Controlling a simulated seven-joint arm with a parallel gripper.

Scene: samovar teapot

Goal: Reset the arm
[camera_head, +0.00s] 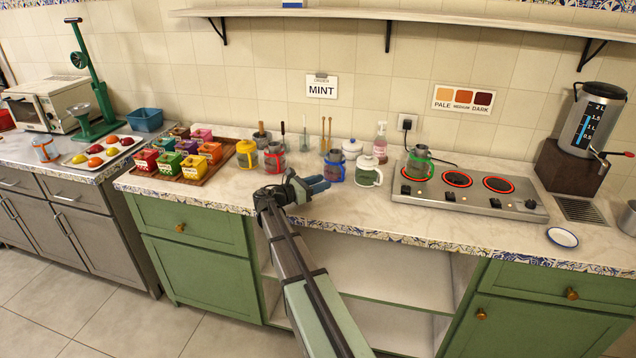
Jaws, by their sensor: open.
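My gripper (318,184) is at the end of my arm, which reaches up from the bottom middle of the head view. It is over the front part of the marble counter (240,188), pointing right, and I see nothing between its jaws. The gap between the gripper and the blue-framed glass is small in the picture; I cannot tell the true distance.
A wooden tray (212,173) holds several coloured boxes at left. At right, a stove (470,189) has a green-framed glass (419,163) on its left burner, with a samovar (592,125) beyond. A saucer (562,237) lies near the front edge. A shelf (450,18) hangs above.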

